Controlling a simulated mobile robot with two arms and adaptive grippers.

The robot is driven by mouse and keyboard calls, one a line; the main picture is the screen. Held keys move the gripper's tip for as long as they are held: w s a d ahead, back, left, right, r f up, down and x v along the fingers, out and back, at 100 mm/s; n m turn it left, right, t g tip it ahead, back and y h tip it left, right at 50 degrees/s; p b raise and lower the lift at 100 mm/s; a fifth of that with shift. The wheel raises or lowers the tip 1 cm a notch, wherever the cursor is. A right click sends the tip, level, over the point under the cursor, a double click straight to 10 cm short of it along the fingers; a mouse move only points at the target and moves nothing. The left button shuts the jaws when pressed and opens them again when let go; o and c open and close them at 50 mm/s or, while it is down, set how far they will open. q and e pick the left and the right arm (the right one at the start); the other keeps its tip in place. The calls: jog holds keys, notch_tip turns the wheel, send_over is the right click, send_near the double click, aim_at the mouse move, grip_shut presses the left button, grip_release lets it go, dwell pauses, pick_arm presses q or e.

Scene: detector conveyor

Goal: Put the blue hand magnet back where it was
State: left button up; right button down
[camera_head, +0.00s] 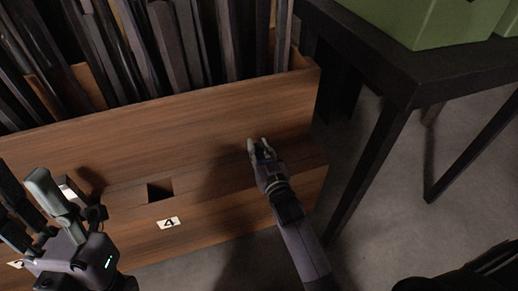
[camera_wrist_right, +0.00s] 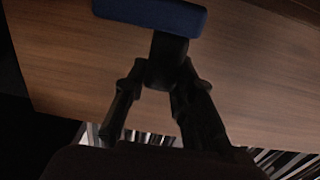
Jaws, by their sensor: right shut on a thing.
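The blue hand magnet (camera_wrist_right: 150,14) is a blue bar on a short black handle, at the top of the right wrist view. My right gripper (camera_wrist_right: 162,78) is shut on that black handle. In the head view my right gripper (camera_head: 262,149) is over the right part of the wooden ledge, and the magnet is mostly hidden there.
A wooden bin (camera_head: 200,117) full of upright dark bars stands behind the ledge. A dark table (camera_head: 385,62) with green boxes (camera_head: 432,20) stands at the right. Grey floor (camera_head: 400,200) is clear below it.

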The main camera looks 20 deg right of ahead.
jog(key=c, duration=1.3)
grip_release()
jog(key=shift+f, duration=0.1)
jog(key=shift+c, duration=0.2)
